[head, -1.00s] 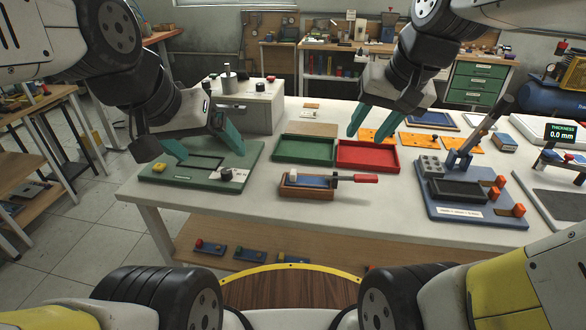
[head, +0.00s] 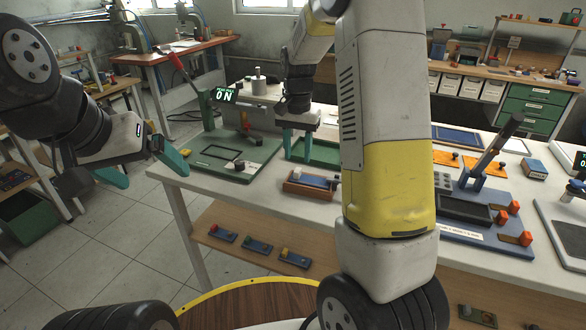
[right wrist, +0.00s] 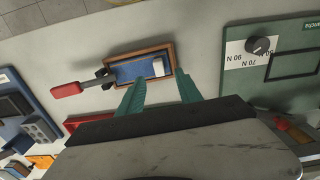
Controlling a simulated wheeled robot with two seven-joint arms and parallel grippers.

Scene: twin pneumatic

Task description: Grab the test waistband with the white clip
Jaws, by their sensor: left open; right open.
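The blue waistband piece (head: 310,181) lies in a small wooden tray (head: 305,191) near the table's front edge. In the right wrist view the blue piece (right wrist: 132,71) has a white clip (right wrist: 158,67) at its right end. My right gripper (head: 298,153) is open above and behind the tray. In the right wrist view its fingers (right wrist: 160,77) are apart at the tray's near side, with nothing between them. My left gripper (head: 157,176) is open and empty, left of the table. My right arm hides part of the table right of the tray.
A red-handled tool (right wrist: 80,85) reaches over one tray end. A green board (head: 235,155) lies left, with a display and red lever behind it. A green tray (head: 320,151) is behind. Blue pieces with coloured clips (head: 258,246) lie on the lower shelf.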

